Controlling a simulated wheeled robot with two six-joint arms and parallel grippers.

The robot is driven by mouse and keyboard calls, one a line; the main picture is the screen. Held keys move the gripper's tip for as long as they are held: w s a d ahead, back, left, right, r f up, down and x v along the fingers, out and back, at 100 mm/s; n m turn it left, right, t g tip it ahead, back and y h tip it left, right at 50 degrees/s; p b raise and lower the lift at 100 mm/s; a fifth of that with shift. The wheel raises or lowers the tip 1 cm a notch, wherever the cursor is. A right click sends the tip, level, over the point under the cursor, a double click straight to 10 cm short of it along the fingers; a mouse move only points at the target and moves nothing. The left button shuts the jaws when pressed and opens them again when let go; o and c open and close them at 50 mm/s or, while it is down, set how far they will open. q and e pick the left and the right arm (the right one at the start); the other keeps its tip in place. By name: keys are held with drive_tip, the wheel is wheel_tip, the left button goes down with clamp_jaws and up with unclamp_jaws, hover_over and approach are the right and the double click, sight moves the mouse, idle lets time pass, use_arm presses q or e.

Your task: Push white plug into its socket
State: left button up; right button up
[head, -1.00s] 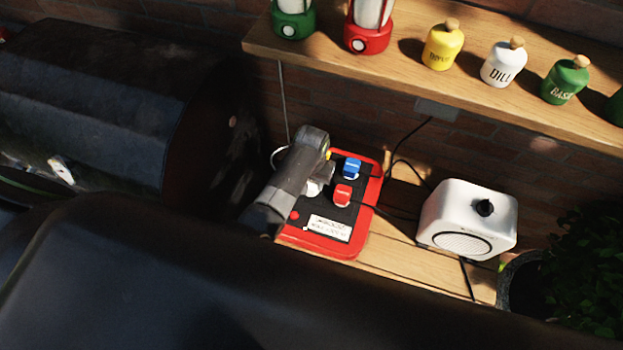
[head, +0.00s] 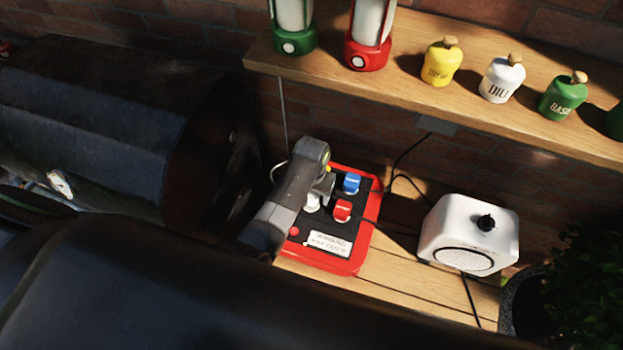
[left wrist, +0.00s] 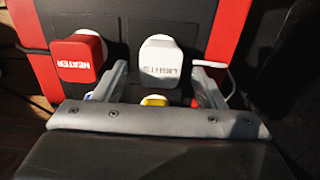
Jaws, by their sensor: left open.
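The white plug (left wrist: 160,62), marked LIGHTS, sits at the black-and-red board (left wrist: 118,12) in the left wrist view. In the head view only part of the white plug (head: 312,203) shows beside my gripper. My left gripper (head: 325,186) is over the board. Its two fingers are spread on either side of the white plug in the left wrist view (left wrist: 163,76), and it is open. I cannot tell whether either finger touches the plug. The plug's underside and its socket are hidden, so its depth is unclear. My right gripper is not in view.
A red plug (head: 342,211) marked HEATER and a blue plug (head: 352,183) are on the same board. A white heater-like box (head: 468,235) stands to the right, with cables between. A shelf (head: 420,100) with lanterns and jars overhangs behind. A dark barrel-shaped body (head: 90,140) is at left.

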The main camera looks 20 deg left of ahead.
use_arm(q)
wheel_tip(320, 180, up, 10)
drive_tip(key=shift+b, duration=0.4)
drive_tip(key=shift+s+f, duration=0.1)
drive_tip(key=shift+f, duration=0.05)
idle(0.4)
